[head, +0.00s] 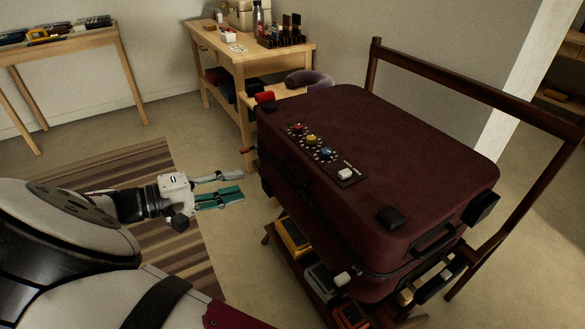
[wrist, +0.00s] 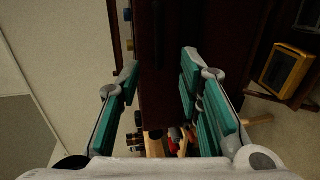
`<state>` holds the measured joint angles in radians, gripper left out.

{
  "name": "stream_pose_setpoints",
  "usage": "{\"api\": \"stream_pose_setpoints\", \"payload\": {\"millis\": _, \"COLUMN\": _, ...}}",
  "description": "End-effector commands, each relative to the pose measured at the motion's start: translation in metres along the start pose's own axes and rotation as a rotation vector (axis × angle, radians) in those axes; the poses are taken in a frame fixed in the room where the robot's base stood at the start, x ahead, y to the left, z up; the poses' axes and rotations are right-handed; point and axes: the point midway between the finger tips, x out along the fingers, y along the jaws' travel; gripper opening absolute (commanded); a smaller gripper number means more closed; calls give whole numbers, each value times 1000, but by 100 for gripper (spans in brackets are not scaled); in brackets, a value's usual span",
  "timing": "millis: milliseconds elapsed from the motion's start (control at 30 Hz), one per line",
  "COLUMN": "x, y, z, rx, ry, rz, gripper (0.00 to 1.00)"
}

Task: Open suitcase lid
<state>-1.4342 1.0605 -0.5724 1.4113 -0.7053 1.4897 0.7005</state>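A dark red suitcase (head: 410,170) lies flat in the head view with its lid shut. A black panel (head: 346,174) with coloured knobs and a white button is on its top. A dark handle (head: 291,174) is on its near left side. My gripper (head: 242,185) is left of that side, apart from the suitcase, with its teal-padded fingers spread and nothing between them. In the wrist view my gripper (wrist: 160,64) is open, and the dark suitcase side (wrist: 218,32) fills the view beyond the fingertips. The latches are too dark to tell apart.
A wooden stand carries the suitcase, with a raised rail (head: 460,82) behind it. Yellow and grey cases (head: 291,236) sit on its lower shelf. A wooden workbench (head: 296,56) with bottles stands behind. A striped rug (head: 150,160) and open floor lie to the left.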

Motion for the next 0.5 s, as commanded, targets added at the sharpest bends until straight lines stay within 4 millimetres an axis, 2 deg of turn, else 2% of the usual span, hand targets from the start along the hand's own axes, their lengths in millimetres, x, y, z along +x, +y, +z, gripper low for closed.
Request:
{"api": "stream_pose_setpoints", "payload": {"millis": 167, "x": 10, "y": -1, "z": -1, "rx": 2, "ry": 5, "rz": 10, "gripper": 33}}
{"api": "stream_pose_setpoints", "payload": {"millis": 500, "x": 73, "y": -2, "z": -1, "rx": 2, "ry": 3, "rz": 8, "gripper": 33}}
